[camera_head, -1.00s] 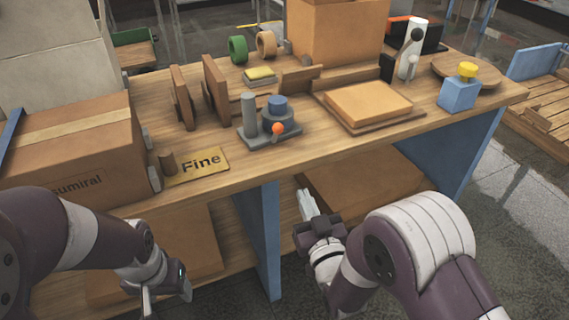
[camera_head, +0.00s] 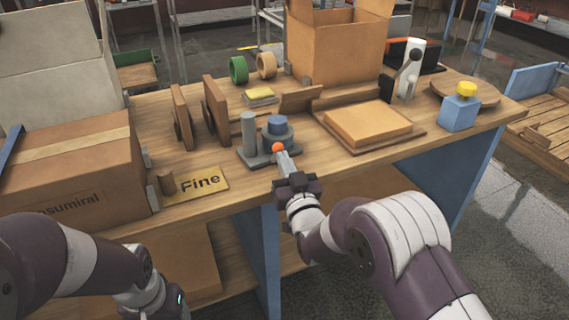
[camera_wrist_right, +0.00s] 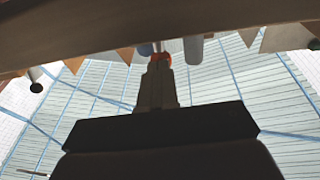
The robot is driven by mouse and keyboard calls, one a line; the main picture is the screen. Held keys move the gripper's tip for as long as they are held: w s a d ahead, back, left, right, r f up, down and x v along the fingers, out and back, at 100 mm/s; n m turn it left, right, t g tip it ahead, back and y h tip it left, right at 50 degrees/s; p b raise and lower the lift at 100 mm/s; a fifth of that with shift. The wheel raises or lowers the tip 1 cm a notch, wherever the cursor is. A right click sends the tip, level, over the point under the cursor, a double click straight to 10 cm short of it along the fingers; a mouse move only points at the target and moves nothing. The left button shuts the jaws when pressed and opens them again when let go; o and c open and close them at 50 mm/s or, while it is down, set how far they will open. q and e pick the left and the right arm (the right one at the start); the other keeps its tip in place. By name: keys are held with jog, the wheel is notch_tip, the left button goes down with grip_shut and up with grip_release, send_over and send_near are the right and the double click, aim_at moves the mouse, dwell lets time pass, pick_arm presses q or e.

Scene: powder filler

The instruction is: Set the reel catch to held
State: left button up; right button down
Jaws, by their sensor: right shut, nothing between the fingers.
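The likely reel catch is a grey fixture (camera_head: 258,156) on the bench, with a grey upright post (camera_head: 249,131), a blue-topped round part (camera_head: 277,127) and a small orange-red knob (camera_head: 278,147) at its front. My right gripper (camera_head: 283,158) is shut and empty, its fingertips right at the knob from the front; I cannot tell whether they touch. In the right wrist view the shut fingers (camera_wrist_right: 160,70) point at the orange knob (camera_wrist_right: 163,58), partly hidden behind the tips. My left arm is at the lower left; its gripper is cut off by the bottom edge.
A "Fine" plate (camera_head: 198,184) lies left of the fixture, beside a large carton (camera_head: 70,165). Wooden uprights (camera_head: 215,105) stand behind. A tan block on a tray (camera_head: 367,125) and a blue box with yellow button (camera_head: 459,111) are to the right.

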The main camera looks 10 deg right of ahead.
aim_at(277, 144)
dwell(0.3)
jog(key=r+g+p, duration=0.1)
jog(key=p, duration=0.2)
jog(key=w+r+g+p, duration=0.1)
jog(key=p, duration=0.1)
jog(key=r+g+p, duration=0.1)
jog(key=p, duration=0.2)
jog(key=shift+w+a+n+g+h+p, duration=0.3)
jog(key=shift+w+a+n, duration=0.05)
jog(key=shift+a+n, duration=0.05)
jog(key=shift+w+a+f, duration=0.1)
jog(key=shift+w+f, duration=0.1)
jog(key=shift+w, duration=0.1)
jog(key=shift+w+a+b, duration=0.1)
jog(key=shift+w+b, duration=0.05)
jog(key=shift+b, duration=0.2)
